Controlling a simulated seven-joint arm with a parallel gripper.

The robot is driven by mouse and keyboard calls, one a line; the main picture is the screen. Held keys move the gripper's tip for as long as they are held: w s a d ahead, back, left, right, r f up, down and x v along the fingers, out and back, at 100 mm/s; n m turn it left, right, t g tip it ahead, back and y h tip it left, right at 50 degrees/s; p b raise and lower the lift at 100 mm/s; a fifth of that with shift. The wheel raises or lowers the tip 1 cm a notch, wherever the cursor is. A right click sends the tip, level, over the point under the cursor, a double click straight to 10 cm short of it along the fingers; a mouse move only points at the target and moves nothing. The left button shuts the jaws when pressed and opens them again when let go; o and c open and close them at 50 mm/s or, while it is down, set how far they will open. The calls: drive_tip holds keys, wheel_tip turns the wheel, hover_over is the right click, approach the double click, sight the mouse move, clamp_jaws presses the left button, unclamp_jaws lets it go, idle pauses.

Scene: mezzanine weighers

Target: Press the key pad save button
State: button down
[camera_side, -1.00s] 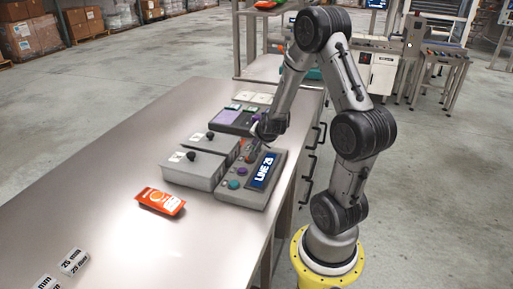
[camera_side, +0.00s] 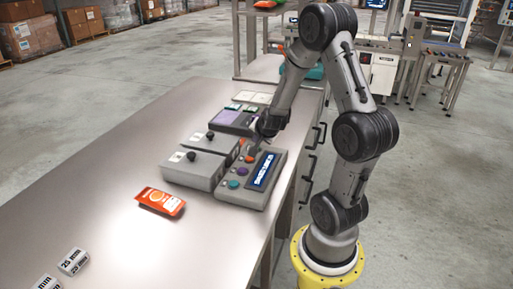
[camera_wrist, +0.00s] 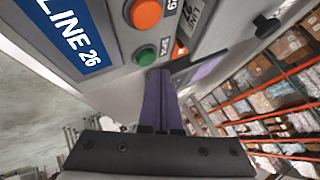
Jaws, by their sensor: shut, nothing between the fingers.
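The key pad (camera_side: 226,194) is a grey box at the bench's right edge, with a blue display (camera_side: 263,171) and coloured buttons. The side view shows orange (camera_side: 249,159), purple (camera_side: 243,171) and teal (camera_side: 233,184) buttons. In the wrist view, the display (camera_wrist: 72,32) reads LINE 26, and an orange button (camera_wrist: 146,13) and a green button (camera_wrist: 146,57) show; the small label by the green one is hard to read. My gripper (camera_wrist: 159,72) is shut and empty, its tips close beside the green button. Contact cannot be told. In the side view it is over the pad's far end.
Grey boxes with black knobs (camera_side: 191,156) stand left of the pad. An orange packet (camera_side: 160,201) and white 25 mm blocks (camera_side: 73,261) lie on the bench (camera_side: 110,190). The bench's left side is mostly clear.

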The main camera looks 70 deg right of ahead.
drive_tip(key=shift+r, duration=2.5)
drive_tip(key=w+a+r+n+t+y, duration=0.2)
drive_tip(key=w+a+r+n+t, duration=0.15)
drive_tip(key=a+r, duration=0.45)
drive_tip(key=w+a+r+n+t+y, duration=0.25)
drive_tip(key=a+r+n, duration=0.2)
drive_tip(key=a, duration=0.55)
drive_tip(key=s+a+r+n+y, duration=0.3)
drive_tip(key=s+a+n, duration=0.15)
drive_tip(key=a, duration=0.65)
drive_tip(key=s+f+n+g, duration=0.3)
drive_tip(key=s, duration=0.3)
drive_tip(key=s+a+f+n+g, duration=0.1)
drive_tip(key=s+f+n+g, duration=0.1)
drive_tip(key=s, duration=0.5)
drive_tip(key=shift+s+a+f+n+g, duration=0.2)
drive_tip(key=shift+f+n+g, duration=0.25)
drive_tip(key=shift+n, duration=0.7)
